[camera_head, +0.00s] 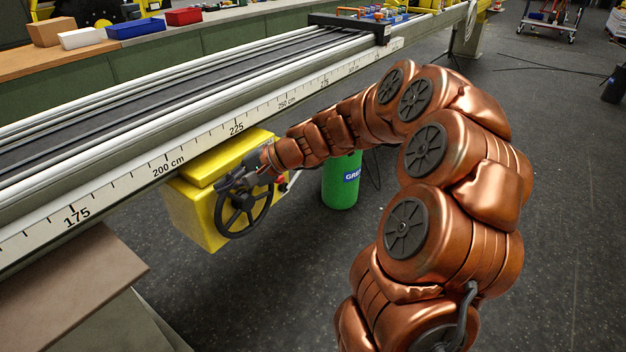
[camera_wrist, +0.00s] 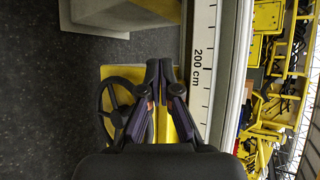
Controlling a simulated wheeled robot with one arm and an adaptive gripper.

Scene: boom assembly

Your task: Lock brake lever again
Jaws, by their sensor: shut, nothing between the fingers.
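The yellow drive box (camera_head: 192,212) hangs under the scaled rail, with a black handwheel (camera_head: 243,229) on its front face. A small red-tipped part (camera_head: 282,183), possibly the brake lever, shows right of the wheel, partly hidden by my wrist. Its exact position cannot be told. My gripper (camera_head: 224,184) is in front of the box, at the upper part of the handwheel. In the wrist view my gripper (camera_wrist: 158,66) is shut and empty over the yellow box (camera_wrist: 120,72), with the handwheel (camera_wrist: 107,112) to its left. Contact cannot be told.
The long rail with its cm scale (camera_head: 232,128) runs above the box, close to my gripper. A green cylinder (camera_head: 341,185) stands behind my forearm. A brown board (camera_head: 60,285) lies at the lower left. The dark floor (camera_head: 265,310) is open in front.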

